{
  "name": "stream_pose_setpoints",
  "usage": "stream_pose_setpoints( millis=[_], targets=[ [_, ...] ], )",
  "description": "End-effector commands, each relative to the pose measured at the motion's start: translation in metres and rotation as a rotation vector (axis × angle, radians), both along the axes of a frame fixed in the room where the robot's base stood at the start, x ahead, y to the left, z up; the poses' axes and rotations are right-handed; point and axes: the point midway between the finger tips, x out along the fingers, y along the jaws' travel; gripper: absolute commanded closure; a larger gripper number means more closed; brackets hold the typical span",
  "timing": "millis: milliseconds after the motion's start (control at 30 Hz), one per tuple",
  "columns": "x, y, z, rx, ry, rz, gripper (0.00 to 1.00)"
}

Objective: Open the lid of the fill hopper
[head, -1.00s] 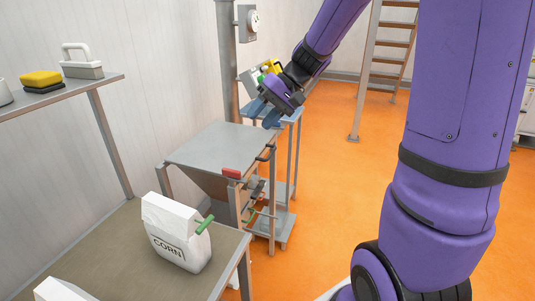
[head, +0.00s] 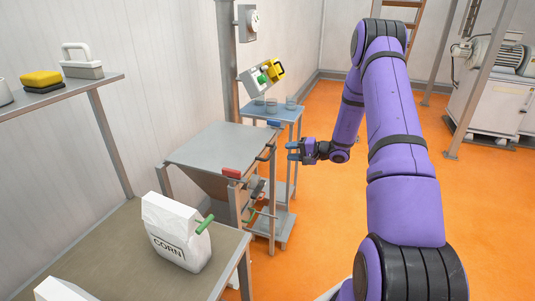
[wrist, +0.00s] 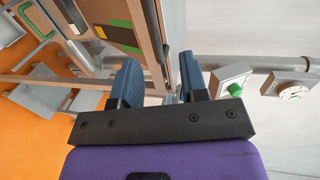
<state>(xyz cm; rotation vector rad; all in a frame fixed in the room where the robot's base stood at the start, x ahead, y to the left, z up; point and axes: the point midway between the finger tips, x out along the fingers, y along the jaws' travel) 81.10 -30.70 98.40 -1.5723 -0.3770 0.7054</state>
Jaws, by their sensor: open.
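The fill hopper stands against the left wall with its flat grey lid (head: 222,146) lying shut on top. A red grip (head: 231,173) is at the front corner and a blue grip (head: 274,124) at the back corner.
A small table (head: 262,112) with glass beakers stands behind the hopper. A control box (head: 262,77) with a green button and yellow part is above it. A corn bag (head: 178,232) stands on the front bench.

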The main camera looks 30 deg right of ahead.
Motion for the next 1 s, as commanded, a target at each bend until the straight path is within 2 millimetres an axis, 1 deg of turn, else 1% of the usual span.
stream_pose_setpoints(
  millis=[67, 167, 333, 500, 700, 833, 1000],
  targets=[
    [0.001, -0.005, -0.007, 0.004, -0.006, -0.019, 0.6],
    [0.005, -0.004, -0.011, 0.005, -0.009, -0.025, 0.6],
    [0.021, 0.01, -0.015, 0.005, -0.008, -0.023, 0.6],
    [0.045, 0.03, -0.021, 0.005, -0.007, -0.021, 0.6],
    [0.069, 0.047, -0.027, 0.005, -0.008, -0.023, 0.6],
    [0.079, 0.054, -0.03, 0.004, -0.007, -0.023, 0.6],
    [0.083, 0.058, -0.031, 0.005, -0.006, -0.025, 0.6]
  ],
)
